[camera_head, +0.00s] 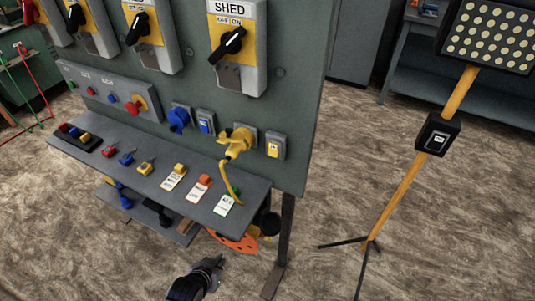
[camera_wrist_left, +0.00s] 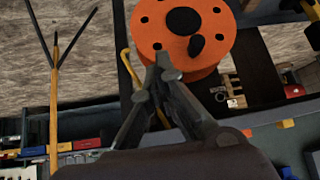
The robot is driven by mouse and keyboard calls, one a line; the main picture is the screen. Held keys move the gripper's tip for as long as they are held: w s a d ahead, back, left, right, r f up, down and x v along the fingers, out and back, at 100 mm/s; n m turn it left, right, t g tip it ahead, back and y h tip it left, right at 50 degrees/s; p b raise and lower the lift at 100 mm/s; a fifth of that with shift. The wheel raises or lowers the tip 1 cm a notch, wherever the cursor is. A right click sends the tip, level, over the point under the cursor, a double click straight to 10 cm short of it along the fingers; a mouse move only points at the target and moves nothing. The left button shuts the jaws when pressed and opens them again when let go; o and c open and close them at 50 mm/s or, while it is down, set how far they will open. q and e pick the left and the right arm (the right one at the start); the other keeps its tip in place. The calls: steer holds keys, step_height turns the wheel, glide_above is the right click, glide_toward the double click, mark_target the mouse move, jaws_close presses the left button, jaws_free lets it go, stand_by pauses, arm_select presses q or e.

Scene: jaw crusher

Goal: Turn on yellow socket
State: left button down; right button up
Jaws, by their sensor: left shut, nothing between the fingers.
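A yellow plug (camera_head: 236,143) with a yellow cable (camera_head: 227,180) sits in a socket at the right part of the grey panel (camera_head: 300,100). A small grey box with a yellow switch (camera_head: 274,147) is just right of it; its on or off position is too small to tell. My left gripper (camera_head: 220,260) is low in front of the panel's shelf, below and apart from the switch. In the left wrist view its fingers (camera_wrist_left: 160,62) are shut and empty, with an orange reel (camera_wrist_left: 205,22) beyond them. My right gripper is not in view.
A blue plug (camera_head: 179,119) and blue switch (camera_head: 206,126) are left of the yellow plug. The shelf (camera_head: 85,145) carries padlocks and tags. The orange reel (camera_head: 235,240) is under it. A tripod lamp (camera_head: 400,185) stands right, with open floor between.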

mark_target(272, 145)
arm_select(q)
steer(key=w+d+r+t, duration=0.1)
steer(key=w+r, duration=0.1)
steer(key=r, duration=0.3)
steer(key=w+d+r+t+h, duration=0.1)
steer(key=w+r, duration=0.1)
steer(key=r, duration=0.3)
steer(key=w+d+r+t+b, duration=0.1)
steer(key=w+d+r, duration=0.1)
steer(key=r, duration=0.3)
steer(key=shift+w+r+m+h, duration=0.2)
steer(key=shift+r+m+h, duration=0.1)
steer(key=shift+r+h, duration=0.1)
steer(key=w+d+r+t+h, duration=0.1)
steer(key=d+r+t, duration=0.1)
steer(key=r, duration=0.5)
steer(key=w+d+r+m+t+h, duration=0.1)
steer(key=d+r+t+h, duration=0.1)
steer(key=r, duration=0.4)
steer(key=shift+w+d+r+b, duration=0.25)
steer(key=shift+r+b, duration=0.1)
steer(key=shift+w, duration=0.1)
steer(key=p+x, duration=0.2)
steer(key=x, duration=1.2)
